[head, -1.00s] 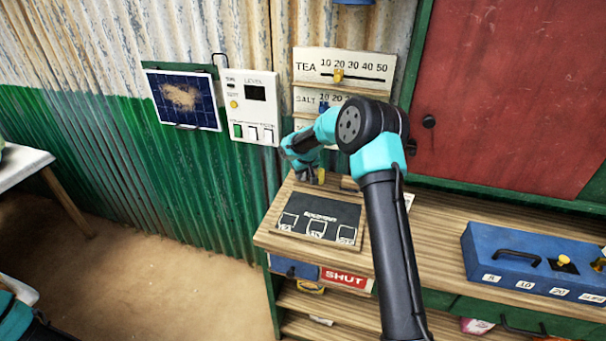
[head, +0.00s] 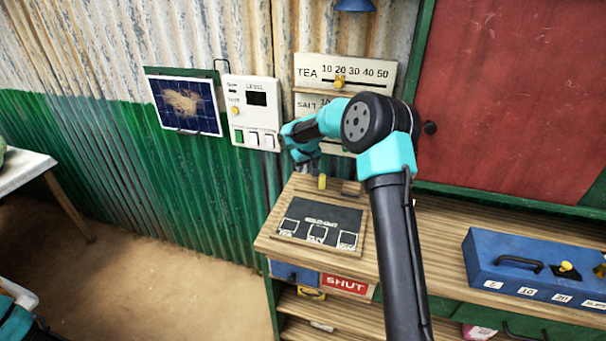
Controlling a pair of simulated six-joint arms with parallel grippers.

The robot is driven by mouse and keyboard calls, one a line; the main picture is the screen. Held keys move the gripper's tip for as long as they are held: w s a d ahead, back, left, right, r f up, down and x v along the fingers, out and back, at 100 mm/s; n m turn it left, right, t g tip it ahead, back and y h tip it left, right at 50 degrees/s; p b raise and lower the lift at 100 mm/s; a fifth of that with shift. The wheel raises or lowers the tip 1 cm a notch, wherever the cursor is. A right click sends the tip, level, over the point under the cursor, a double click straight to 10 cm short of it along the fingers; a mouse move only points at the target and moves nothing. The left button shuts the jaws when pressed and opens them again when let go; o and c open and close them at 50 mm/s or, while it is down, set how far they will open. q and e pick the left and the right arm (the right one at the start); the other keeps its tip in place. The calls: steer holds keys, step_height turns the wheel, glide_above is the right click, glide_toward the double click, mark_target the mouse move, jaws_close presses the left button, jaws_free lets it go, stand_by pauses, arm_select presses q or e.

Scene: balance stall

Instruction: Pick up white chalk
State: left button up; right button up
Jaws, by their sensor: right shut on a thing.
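I cannot make out the white chalk in the head view. My right gripper (head: 303,162) is at the back left of the wooden counter, just above the back edge of the dark slate board (head: 318,222). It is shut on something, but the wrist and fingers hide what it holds. A small yellow piece (head: 322,182) stands behind the slate, close to the gripper. Only a bit of my left arm shows at the bottom left corner; its gripper is out of view.
A switch panel (head: 252,112) and a solar panel (head: 185,104) hang on the corrugated wall. A TEA slider board (head: 345,72) is behind my right arm. A blue box (head: 530,268) stands on the counter at right.

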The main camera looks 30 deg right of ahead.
steer(key=shift+r, duration=0.6)
steer(key=s+a, duration=0.6)
steer(key=a, duration=0.1)
steer(key=s+a, duration=0.7)
steer(key=shift+s+a+f, duration=0.15)
steer(key=shift+s, duration=0.05)
steer(key=shift+a, duration=0.1)
